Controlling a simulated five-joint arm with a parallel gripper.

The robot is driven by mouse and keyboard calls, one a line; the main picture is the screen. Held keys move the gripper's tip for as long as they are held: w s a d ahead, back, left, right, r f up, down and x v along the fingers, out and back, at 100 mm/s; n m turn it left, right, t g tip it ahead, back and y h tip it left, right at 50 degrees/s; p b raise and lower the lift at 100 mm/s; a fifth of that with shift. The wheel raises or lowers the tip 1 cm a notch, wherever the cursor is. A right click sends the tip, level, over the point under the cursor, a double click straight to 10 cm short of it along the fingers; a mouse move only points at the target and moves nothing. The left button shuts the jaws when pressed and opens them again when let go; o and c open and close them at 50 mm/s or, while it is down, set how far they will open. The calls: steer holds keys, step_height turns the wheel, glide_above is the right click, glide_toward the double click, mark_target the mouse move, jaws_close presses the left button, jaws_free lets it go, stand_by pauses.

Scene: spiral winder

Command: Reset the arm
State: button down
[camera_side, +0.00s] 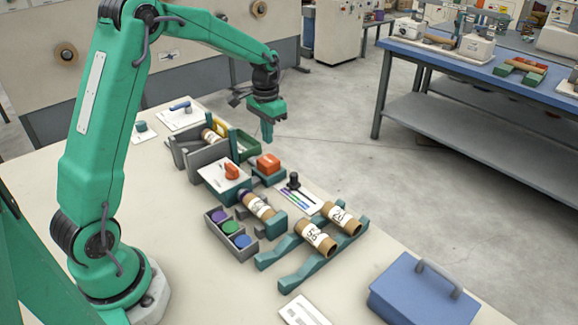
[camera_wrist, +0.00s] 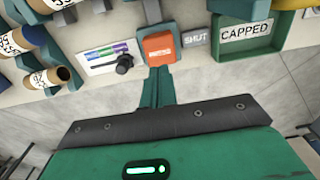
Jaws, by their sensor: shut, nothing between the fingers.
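My gripper (camera_side: 267,139) is shut and empty, pointing down over the far right edge of the pale worktable (camera_side: 150,210). In the wrist view my gripper (camera_wrist: 157,84) shows its two fingers together, in line with an orange block (camera_wrist: 158,47). In the side view the orange block (camera_side: 268,163) sits on a teal base, below and nearer than the fingertips. The fingers appear apart from it. A black knob (camera_side: 294,181) stands on a card with coloured stripes.
Two labelled tubes (camera_side: 316,238) lie on teal rails, and another sits near a tray (camera_side: 231,229) of purple, green and blue caps. A green tray marked CAPPED (camera_wrist: 247,32) and a SHUT label (camera_wrist: 198,38) are near the block. A blue toolbox (camera_side: 422,290) stands front right.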

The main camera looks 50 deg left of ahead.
steer(key=shift+r, duration=0.1)
steer(key=shift+s+d+r, duration=0.15)
steer(key=shift+d+r, duration=0.05)
steer(key=shift+r, duration=0.05)
steer(key=s+d+r+t, duration=0.2)
steer(key=s+d+r, duration=0.35)
steer(key=s, duration=0.25)
steer(key=s+d+r+t, duration=0.2)
steer(key=s+d+r, duration=0.2)
steer(key=s+r, duration=0.35)
steer(key=s+d+f+t, duration=0.1)
steer(key=s+d, duration=0.1)
steer(key=s, duration=0.7)
steer(key=shift+d+t, duration=0.3)
stand_by(0.6)
